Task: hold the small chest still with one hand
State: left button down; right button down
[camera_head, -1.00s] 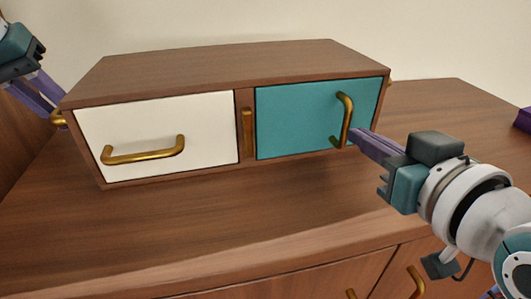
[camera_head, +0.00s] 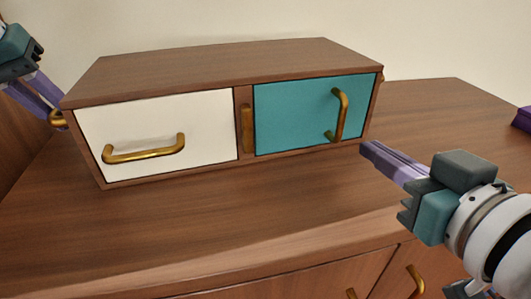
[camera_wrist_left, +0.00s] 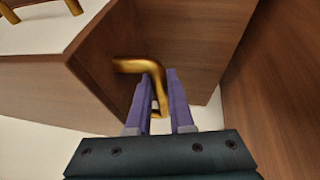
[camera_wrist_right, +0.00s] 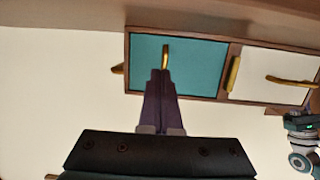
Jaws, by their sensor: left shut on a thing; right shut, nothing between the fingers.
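The small chest (camera_head: 215,68) is a brown wooden box on the cabinet top. Its left front is a white drawer (camera_head: 200,118) with a horizontal brass handle (camera_head: 144,153). Its right front is a teal door (camera_head: 290,115) with an upright brass handle (camera_head: 342,115). My left gripper (camera_wrist_left: 160,95) is shut on the brass side handle (camera_wrist_left: 153,72) at the chest's left end; it shows at the left edge of the head view (camera_head: 50,112). My right gripper (camera_head: 368,148) is shut and empty, in front of the teal door and apart from its handle.
A purple object (camera_head: 523,119) lies at the far right edge. A wall stands behind. Lower cabinet doors with brass handles (camera_head: 415,282) are below the front edge.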

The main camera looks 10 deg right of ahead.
pick_arm(q)
jog(key=shift+s+f, duration=0.1)
jog(key=shift+f, duration=0.1)
pick_arm(e)
jog(key=shift+s, duration=0.25)
jog(key=v, duration=1.1)
jog(key=shift+s, duration=0.35)
pick_arm(q)
jog(key=shift+d+r+p, duration=0.15)
jog(key=shift+r+p, duration=0.5)
jog(key=shift+p, duration=0.15)
pick_arm(e)
jog(key=shift+r, duration=0.8)
pick_arm(q)
jog(key=c, duration=0.7)
grip_release()
jog(key=shift+f, duration=0.1)
